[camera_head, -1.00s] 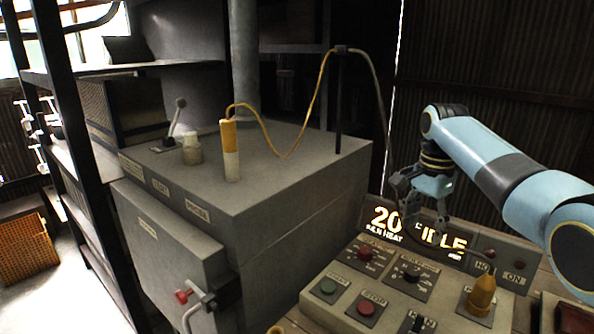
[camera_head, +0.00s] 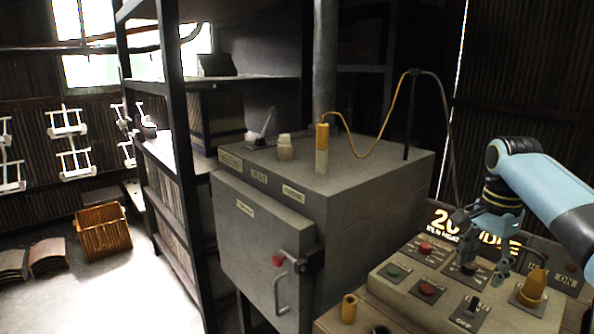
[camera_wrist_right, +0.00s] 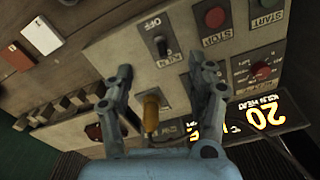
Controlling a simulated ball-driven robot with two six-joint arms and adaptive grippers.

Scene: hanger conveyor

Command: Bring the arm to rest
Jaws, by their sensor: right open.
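My right gripper (camera_head: 484,246) is at the right of the head view, at the end of the pale blue arm. Its fingers point down over the control panel (camera_head: 455,290), in front of the lit display. In the right wrist view its two fingers (camera_wrist_right: 163,85) are spread apart with nothing held between them. A yellow plug-like piece (camera_wrist_right: 151,112) shows beyond the gap; a yellow cone-shaped piece (camera_head: 534,286) stands on the panel right of the gripper in the head view. My left gripper is in neither view.
A grey kiln box (camera_head: 372,190) with a red-knobbed door handle stands left of the panel. A yellow and white probe (camera_head: 322,150) stands on it, its cable looping to a thin post. Shelving (camera_head: 172,120), an orange basket (camera_head: 103,232) and white wall racks (camera_head: 67,122) are further left.

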